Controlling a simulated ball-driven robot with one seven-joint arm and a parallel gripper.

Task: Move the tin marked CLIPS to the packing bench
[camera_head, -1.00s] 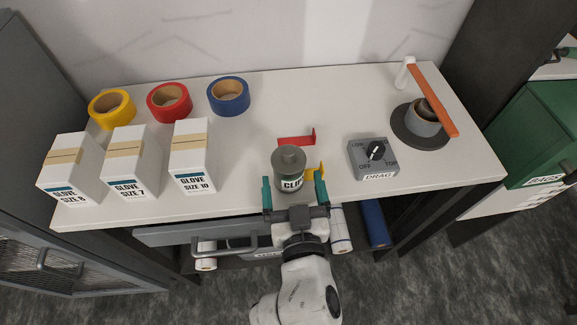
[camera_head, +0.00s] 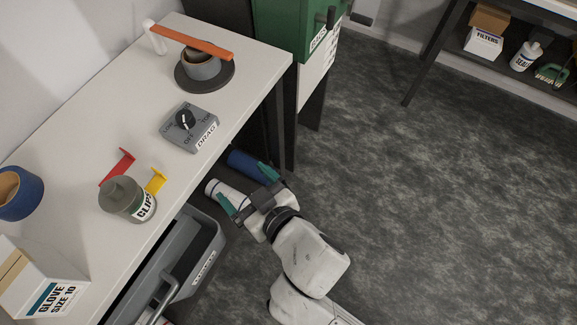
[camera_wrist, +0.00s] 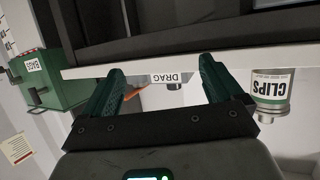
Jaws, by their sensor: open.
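The tin marked CLIPS (camera_head: 125,203), grey-green with a white label, stands upright on the white bench (camera_head: 95,136), near its front edge, beside a red bracket and a yellow bracket. It also shows upside down at the right of the wrist view (camera_wrist: 271,88). My gripper (camera_head: 246,188) is open and empty, off the bench's front edge, to the right of the tin and apart from it. Its green fingers (camera_wrist: 163,80) have no tin between them. I cannot tell which surface is the packing bench.
A grey DRAG dial box (camera_head: 187,127) and a round holder with an orange bar (camera_head: 192,42) stand on the bench. An open grey drawer (camera_head: 180,262) juts below it. A green BAGS cabinet (camera_head: 305,25) is beyond. Floor (camera_head: 430,200) at right is clear; a shelved table (camera_head: 425,60) stands far right.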

